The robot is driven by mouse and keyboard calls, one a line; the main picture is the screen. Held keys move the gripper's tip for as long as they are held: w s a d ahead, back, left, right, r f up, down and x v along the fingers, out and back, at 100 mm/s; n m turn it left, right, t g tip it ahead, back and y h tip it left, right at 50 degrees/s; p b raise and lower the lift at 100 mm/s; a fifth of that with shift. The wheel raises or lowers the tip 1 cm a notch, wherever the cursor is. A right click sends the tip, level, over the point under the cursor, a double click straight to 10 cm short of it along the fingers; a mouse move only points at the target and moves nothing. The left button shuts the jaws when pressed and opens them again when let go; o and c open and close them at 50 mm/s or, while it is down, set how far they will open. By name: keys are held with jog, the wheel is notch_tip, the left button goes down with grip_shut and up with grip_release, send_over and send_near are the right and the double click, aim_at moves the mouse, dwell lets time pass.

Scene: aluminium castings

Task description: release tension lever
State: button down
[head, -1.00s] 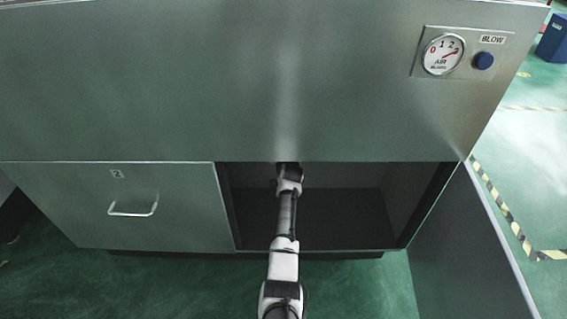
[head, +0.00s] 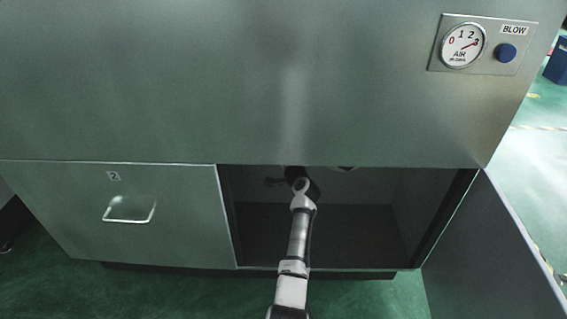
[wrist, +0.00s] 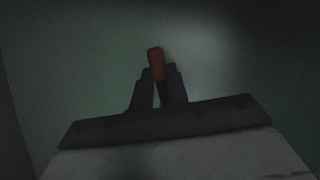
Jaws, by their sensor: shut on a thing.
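In the wrist view, a red-ended lever (wrist: 155,60) stands between the two dark fingers of my gripper (wrist: 161,84). The fingers are shut on it, and its red end sticks out past the fingertips. Below the red end the lever is dark and partly hidden by the fingers. In the head view my arm reaches into the open compartment under the cabinet's front panel. The fingers and the lever cannot be made out clearly there, since the panel edge and shade hide them.
The compartment (head: 360,225) is dark, with walls close on either side and the front panel's lower edge above. Its door (head: 490,245) hangs open at the right. A closed front (head: 185,235) marked 2, with a handle (head: 130,213), is at the left. An air gauge (head: 463,45) and blue BLOW button (head: 505,53) sit upper right.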

jog(key=shift+a+r+m+t+b, duration=0.15)
jog(key=shift+m+b, duration=0.1)
jog(key=shift+m, duration=0.2)
jog(key=shift+d+r+m+t+b, duration=0.15)
jog(key=shift+m+b, duration=0.1)
jog(key=shift+m, duration=0.2)
jog(key=shift+a+y, duration=0.1)
jog(key=shift+y, duration=0.2)
jog(key=c, duration=1.4)
grip_release()
jog(key=shift+o, duration=0.2)
